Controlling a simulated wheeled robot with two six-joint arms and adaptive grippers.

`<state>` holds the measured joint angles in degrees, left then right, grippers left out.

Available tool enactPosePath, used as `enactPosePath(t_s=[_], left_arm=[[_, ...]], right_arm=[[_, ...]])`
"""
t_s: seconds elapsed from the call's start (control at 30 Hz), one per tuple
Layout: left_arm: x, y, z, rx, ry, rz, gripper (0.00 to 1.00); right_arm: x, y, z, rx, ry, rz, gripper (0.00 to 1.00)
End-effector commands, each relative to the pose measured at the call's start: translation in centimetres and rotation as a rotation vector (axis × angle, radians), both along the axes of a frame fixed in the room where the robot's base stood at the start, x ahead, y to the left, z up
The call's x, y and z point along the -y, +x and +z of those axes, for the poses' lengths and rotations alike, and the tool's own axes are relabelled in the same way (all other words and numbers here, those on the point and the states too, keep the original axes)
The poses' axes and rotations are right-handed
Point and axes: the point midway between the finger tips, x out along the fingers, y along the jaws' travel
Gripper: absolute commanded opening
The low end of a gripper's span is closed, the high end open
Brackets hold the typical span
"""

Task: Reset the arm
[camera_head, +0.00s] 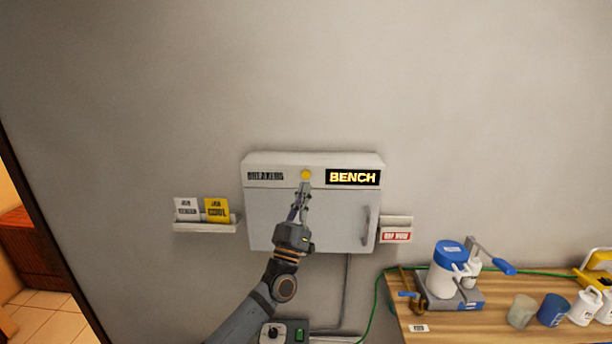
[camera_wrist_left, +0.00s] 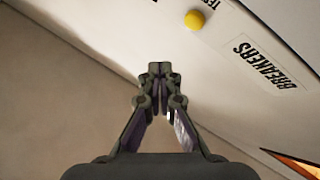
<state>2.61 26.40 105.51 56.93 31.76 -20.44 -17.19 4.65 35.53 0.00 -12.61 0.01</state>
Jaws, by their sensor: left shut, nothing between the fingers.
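My left gripper (camera_head: 302,190) is raised in front of the grey breaker box (camera_head: 270,215) on the wall. Its fingers are shut and empty, pointing up just below the round yellow button (camera_head: 306,174) on the box's upper strip. In the left wrist view the shut fingertips (camera_wrist_left: 160,68) show in the middle, and the yellow button (camera_wrist_left: 194,19) is above and to the right, apart from them in the picture. The lit "BENCH" sign (camera_head: 353,177) is right of the button. My right gripper is not in view.
A card shelf (camera_head: 205,227) is left of the box and a small red-labelled holder (camera_head: 396,236) right of it. A wooden bench (camera_head: 450,324) at lower right carries a blue-lidded device (camera_head: 447,270), cups and jugs. A switch unit (camera_head: 284,333) is low below the box. The wall above is clear.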

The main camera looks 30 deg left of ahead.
Motion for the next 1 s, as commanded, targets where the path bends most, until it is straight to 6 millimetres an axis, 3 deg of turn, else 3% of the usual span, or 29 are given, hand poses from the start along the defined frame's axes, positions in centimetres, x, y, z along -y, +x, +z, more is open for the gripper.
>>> enactPosePath(t_s=[0.47,0.57,0.67,0.77,0.83,1.0], left_arm=[[0.0,0.0,0.0,0.000,0.000,0.000,0.00],[-0.1,0.3,-0.8,-0.017,0.004,0.002,0.00],[-0.3,1.4,-4.9,-0.106,0.022,0.011,0.00],[-0.7,2.9,-12.7,-0.273,0.053,0.020,0.00],[-0.8,3.3,-19.1,-0.410,0.075,0.022,0.00],[-0.7,1.7,-34.4,-0.736,0.115,0.013,0.00]], right_arm=[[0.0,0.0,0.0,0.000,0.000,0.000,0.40],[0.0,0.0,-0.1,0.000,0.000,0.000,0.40],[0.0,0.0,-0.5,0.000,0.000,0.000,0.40],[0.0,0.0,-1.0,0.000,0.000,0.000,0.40],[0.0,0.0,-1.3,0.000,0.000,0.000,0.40],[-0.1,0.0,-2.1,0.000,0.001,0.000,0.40]])
